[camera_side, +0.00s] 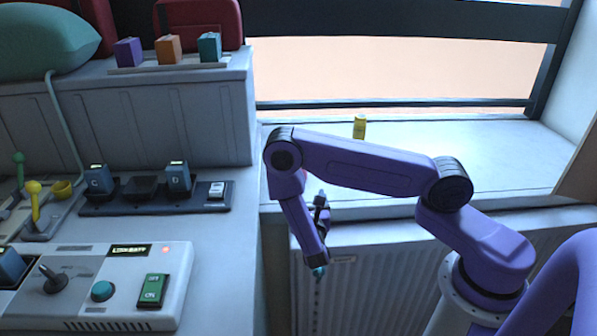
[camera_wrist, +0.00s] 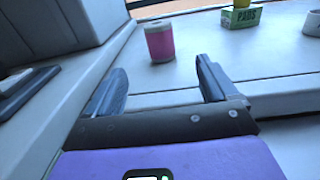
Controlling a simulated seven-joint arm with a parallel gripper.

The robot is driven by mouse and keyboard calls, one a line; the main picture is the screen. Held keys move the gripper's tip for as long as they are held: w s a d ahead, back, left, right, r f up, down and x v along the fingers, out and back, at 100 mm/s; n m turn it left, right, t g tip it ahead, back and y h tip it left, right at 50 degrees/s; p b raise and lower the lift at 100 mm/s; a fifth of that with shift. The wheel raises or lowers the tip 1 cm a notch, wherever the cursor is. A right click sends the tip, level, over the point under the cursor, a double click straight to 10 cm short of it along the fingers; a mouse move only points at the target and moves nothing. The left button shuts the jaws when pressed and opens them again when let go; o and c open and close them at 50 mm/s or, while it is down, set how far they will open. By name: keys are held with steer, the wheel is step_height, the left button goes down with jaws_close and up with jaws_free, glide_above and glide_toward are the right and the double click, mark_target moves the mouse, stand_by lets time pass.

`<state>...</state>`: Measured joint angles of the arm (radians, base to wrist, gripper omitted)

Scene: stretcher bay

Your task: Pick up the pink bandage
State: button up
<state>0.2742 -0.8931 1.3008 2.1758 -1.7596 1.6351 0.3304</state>
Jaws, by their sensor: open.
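The pink bandage (camera_wrist: 160,42) is a short upright roll with a pink band and pale ends. It stands on the pale ledge in the wrist view, beyond my fingertips and between their lines. My gripper (camera_wrist: 161,68) is open, with one dark finger on each side and nothing between them. The bandage is apart from both fingers. In the side view my purple arm hides nearly all of the bandage.
A green and white PADS box (camera_wrist: 241,16) stands farther right on the ledge, with a white cup (camera_wrist: 312,24) beside it. A yellow container (camera_side: 359,127) shows on the ledge in the side view. A raised grey cabinet (camera_side: 150,115) borders the ledge at left.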

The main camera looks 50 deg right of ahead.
steer(key=x, duration=1.5)
steer(key=shift+w+d+r, duration=0.1)
steer(key=shift+w+d, duration=0.15)
steer(key=shift+w, duration=0.05)
steer(key=c, duration=1)
steer(key=shift+c, duration=0.2)
